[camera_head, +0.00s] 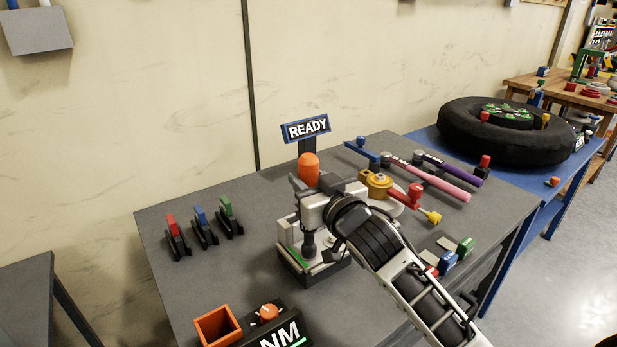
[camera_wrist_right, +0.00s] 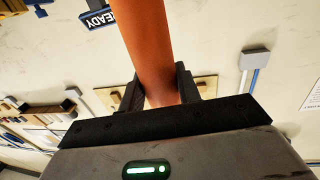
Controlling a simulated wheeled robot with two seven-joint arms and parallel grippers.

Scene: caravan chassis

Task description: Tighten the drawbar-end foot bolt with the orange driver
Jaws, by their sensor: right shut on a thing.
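The orange driver (camera_head: 308,165) stands about upright over the grey table, its orange handle top showing above my right gripper (camera_head: 313,190). My right gripper is shut on the driver; in the right wrist view the orange handle (camera_wrist_right: 150,45) runs up between the two dark fingers of the gripper (camera_wrist_right: 160,88). A dark shaft (camera_head: 309,243) shows below the gripper, reaching down into a small metal fixture (camera_head: 325,272) with a green strip. The foot bolt cannot be made out; the fixture and gripper hide the shaft's lower end. My left gripper is not in view.
A READY sign (camera_head: 306,128) stands behind the driver. An orange bin (camera_head: 217,327) and an NM box (camera_head: 275,325) are at the front. Three coloured clips (camera_head: 202,228) are at left. Pink (camera_head: 440,183) and purple (camera_head: 450,165) handled tools and a brass part (camera_head: 376,185) lie right.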

